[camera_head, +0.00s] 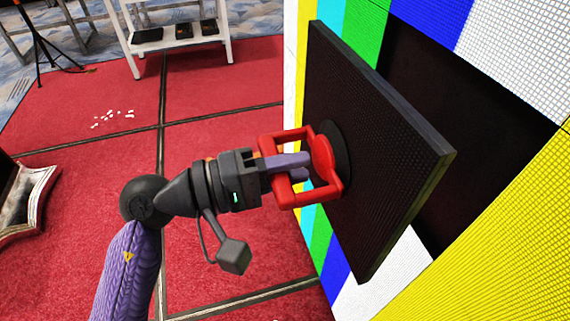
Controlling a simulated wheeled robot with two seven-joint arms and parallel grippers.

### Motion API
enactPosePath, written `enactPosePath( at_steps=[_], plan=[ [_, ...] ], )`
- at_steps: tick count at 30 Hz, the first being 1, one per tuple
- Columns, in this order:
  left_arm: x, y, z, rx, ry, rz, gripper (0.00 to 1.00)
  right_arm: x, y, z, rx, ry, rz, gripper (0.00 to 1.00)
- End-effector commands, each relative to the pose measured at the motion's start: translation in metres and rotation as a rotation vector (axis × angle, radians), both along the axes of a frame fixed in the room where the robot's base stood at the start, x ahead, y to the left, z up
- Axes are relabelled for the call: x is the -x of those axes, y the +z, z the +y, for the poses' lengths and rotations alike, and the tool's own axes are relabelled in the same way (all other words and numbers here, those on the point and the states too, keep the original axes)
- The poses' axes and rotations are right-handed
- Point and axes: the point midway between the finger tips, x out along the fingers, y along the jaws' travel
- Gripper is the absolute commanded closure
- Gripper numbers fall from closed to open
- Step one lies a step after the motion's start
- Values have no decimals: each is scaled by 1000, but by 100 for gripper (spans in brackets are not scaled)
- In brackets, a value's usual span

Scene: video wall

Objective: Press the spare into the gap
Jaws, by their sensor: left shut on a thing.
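The spare, a square black panel (385,140), stands out in front of the video wall, tilted relative to it. A red handle (300,137) with a round dark pad is fixed on the panel's near face. My left gripper (300,167) is shut on the red handle and holds the panel up. The gap (480,135) is a dark square opening in the wall, behind and to the right of the panel, which hides part of it. The panel appears apart from the wall. My right gripper is not in view.
The video wall (470,280) shows coloured bars around the gap. A white shelf cart (180,45) with dark items stands at the back. A black tripod (38,45) is at the far left. Small white bits (112,118) lie on the red carpet, and an open case (25,205) sits at left.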

Motion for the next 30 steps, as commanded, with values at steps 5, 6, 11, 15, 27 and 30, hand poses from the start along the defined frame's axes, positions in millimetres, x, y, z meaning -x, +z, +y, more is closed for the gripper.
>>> enactPosePath(
  at_steps=[5, 6, 11, 15, 27, 30],
  plan=[
    [0, 1, 0, 3, 0, -2, 100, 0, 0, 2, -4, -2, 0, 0],
    [0, 1, 0, 3, 0, -2, 100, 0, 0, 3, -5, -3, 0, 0],
    [0, 1, 0, 3, 0, -2, 100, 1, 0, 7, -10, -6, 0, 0],
    [0, 1, -1, 3, 0, -2, 100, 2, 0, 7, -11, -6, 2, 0],
    [-8, 1, -30, 10, 2, -3, 100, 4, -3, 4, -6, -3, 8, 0],
    [-11, 1, -39, 10, 3, -4, 100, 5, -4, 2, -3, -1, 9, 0]
  ],
)
